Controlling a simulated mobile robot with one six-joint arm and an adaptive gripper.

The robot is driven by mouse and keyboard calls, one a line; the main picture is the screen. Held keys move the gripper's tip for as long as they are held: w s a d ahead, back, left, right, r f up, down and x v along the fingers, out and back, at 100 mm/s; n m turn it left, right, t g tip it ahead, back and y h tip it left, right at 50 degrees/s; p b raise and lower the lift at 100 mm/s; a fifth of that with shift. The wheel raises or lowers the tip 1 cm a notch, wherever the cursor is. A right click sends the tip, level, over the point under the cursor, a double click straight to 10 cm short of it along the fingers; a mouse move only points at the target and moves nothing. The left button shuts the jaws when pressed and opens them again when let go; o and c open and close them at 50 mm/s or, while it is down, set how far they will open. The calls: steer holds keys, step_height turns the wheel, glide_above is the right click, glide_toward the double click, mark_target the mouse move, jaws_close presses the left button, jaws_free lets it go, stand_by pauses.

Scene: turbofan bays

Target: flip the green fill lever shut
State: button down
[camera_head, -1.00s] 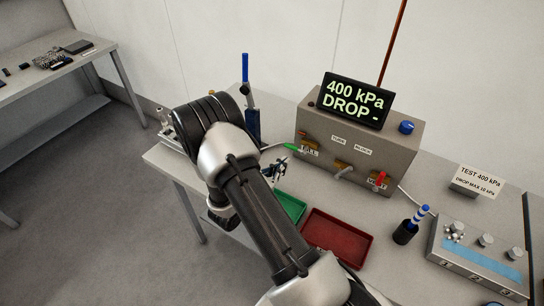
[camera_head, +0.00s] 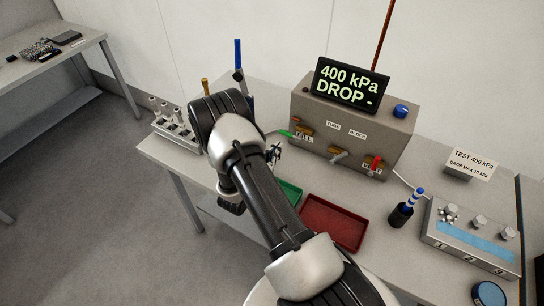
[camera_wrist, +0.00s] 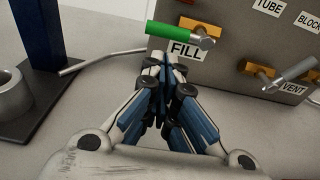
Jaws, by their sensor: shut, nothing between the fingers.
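The green fill lever (camera_wrist: 180,33) sits on the front of the grey test box, above the FILL label, in the wrist view. It lies roughly level, with its green handle pointing left from a brass valve body. It also shows in the head view (camera_head: 287,133), partly beside my arm. My gripper (camera_wrist: 168,66) is shut and empty, with its fingertips just below the lever and in front of the FILL label. Whether the tips touch the box is not clear. In the head view my gripper (camera_head: 273,152) is small and partly behind my arm.
The grey test box (camera_head: 345,113) carries a display reading "400 kPa DROP -". A grey lever (camera_wrist: 292,75) and a red vent lever (camera_head: 376,162) are to the right. A blue post (camera_wrist: 38,35) stands left. Green (camera_head: 290,192) and red (camera_head: 333,222) trays lie in front.

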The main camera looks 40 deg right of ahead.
mark_target(286, 134)
steer(key=x, duration=0.4)
steer(key=shift+w+d, duration=0.2)
steer(key=shift+d, duration=0.15)
steer(key=shift+a, duration=0.15)
steer(key=shift+r+b, duration=0.1)
steer(key=shift+b, duration=0.2)
steer(key=shift+w+m, duration=0.1)
steer(key=shift+m, duration=0.3)
